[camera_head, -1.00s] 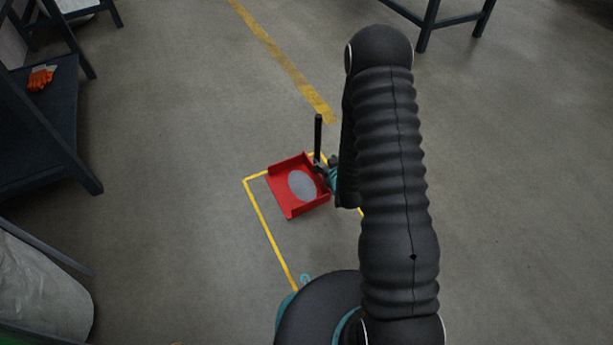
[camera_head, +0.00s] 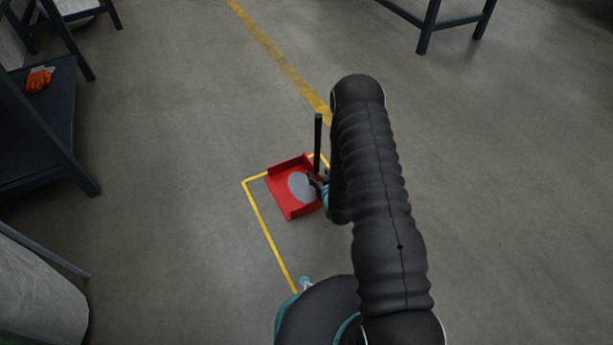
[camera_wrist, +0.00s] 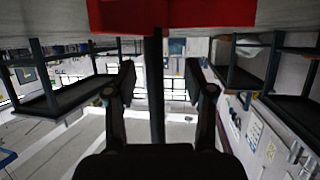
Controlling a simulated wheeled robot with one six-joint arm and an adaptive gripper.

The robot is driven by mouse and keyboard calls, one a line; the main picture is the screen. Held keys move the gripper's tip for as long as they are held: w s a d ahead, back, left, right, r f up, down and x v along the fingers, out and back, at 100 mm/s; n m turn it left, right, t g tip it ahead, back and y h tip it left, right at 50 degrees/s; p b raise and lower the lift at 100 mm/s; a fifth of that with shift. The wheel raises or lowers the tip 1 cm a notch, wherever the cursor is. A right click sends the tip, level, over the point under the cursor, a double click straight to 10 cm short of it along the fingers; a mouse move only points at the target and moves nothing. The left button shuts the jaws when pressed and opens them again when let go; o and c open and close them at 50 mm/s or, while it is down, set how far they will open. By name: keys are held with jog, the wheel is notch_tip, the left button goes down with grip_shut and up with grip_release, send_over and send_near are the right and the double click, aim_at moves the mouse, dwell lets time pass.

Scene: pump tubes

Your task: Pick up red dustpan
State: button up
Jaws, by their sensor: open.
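The red dustpan (camera_head: 279,190) lies on the floor inside a yellow-taped corner, with a grey oval patch (camera_head: 300,187) on its pan. Its black handle (camera_head: 318,140) stands upright from the back. My gripper (camera_head: 314,183) is low by the dustpan's right side, partly hidden by my arm. In the wrist view my gripper (camera_wrist: 160,82) is open, and the black handle (camera_wrist: 156,105) runs between its two fingers, with gaps on both sides. I cannot tell how deep the handle sits. The red pan (camera_wrist: 200,13) fills the top of that view.
Yellow tape (camera_head: 265,230) marks the floor around the dustpan. A dark shelf (camera_head: 45,125) with orange gloves (camera_head: 39,79) stands at the left, and a pale bag-like bin (camera_head: 35,295) at lower left. A dark table leg (camera_head: 428,30) is at the top. The floor right of my arm is clear.

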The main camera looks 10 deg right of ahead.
aim_at(318, 168)
jog(key=shift+d+r+b+x, duration=0.15)
jog(key=shift+b+x, duration=0.05)
jog(key=shift+x, duration=1.25)
jog(key=shift+d+r+b+x, duration=0.15)
jog(key=shift+b+x, duration=0.05)
jog(key=shift+x, duration=1.25)
jog(key=shift+w, duration=0.2)
grip_shut()
